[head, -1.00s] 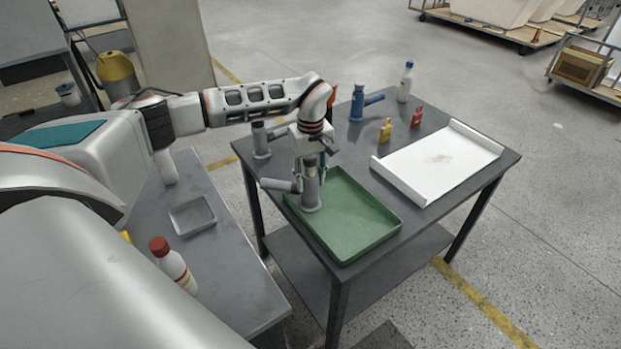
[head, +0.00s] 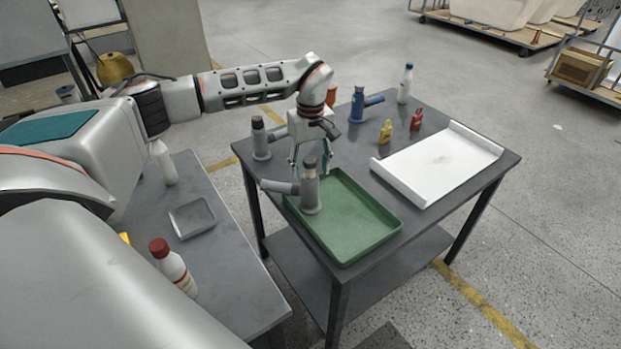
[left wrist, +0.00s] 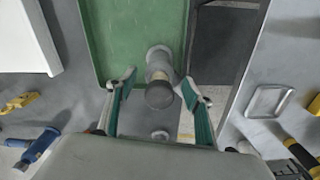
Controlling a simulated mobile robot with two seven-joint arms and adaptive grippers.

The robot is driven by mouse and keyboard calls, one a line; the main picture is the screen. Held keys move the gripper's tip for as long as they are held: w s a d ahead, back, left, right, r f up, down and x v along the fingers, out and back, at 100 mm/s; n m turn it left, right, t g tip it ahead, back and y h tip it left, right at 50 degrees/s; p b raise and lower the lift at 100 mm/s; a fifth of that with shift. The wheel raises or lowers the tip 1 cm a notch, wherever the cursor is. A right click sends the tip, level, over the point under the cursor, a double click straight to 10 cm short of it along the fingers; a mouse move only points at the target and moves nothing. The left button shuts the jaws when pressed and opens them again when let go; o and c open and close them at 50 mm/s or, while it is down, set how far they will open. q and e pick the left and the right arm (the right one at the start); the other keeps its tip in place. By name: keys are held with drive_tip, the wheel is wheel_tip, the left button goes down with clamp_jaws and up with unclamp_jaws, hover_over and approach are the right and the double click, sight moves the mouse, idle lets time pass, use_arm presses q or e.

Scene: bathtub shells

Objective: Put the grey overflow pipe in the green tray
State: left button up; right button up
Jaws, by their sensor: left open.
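In the left wrist view, the pipe's dark round top (left wrist: 159,96) shows between my fingers, with the tray (left wrist: 120,40) beyond. My left gripper (head: 309,164) is open, with its teal-padded fingers apart just behind and above the pipe's top. In the left wrist view, the gripper (left wrist: 158,88) shows a gap on both sides of the pipe. My right gripper is not in view.
A second grey pipe (head: 260,140) stands left of the tray. A blue pipe (head: 358,106), a yellow item (head: 385,131), a red item (head: 416,119) and a white bottle (head: 404,86) stand at the back. A white tray (head: 428,168) lies on the right.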

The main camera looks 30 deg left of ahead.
use_arm(q)
wheel_tip(320, 180, up, 8)
drive_tip(key=shift+f, duration=0.15)
idle(0.6)
